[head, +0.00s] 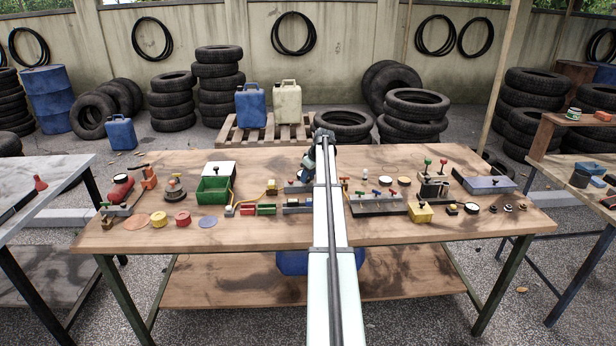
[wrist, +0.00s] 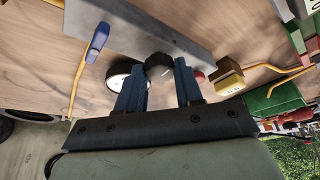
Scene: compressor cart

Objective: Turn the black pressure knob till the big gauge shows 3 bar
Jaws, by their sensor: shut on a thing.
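The black pressure knob (wrist: 158,62) shows in the wrist view at the middle, beside a grey metal bar (wrist: 150,30). My gripper (wrist: 160,72) has its two blue fingers on either side of the knob and is shut on it. A round white-faced gauge with a dark rim (wrist: 117,72) lies just left of the knob. The left finger covers part of the gauge, and its needle and reading cannot be made out. In the head view my arm runs up the middle of the wooden bench (head: 270,236) and hides the knob and my fingertips.
A small red part (wrist: 200,77) and a yellow box (wrist: 228,76) sit right. The head view shows a green bin (head: 213,190) left of my arm and a valve block (head: 377,204) right.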

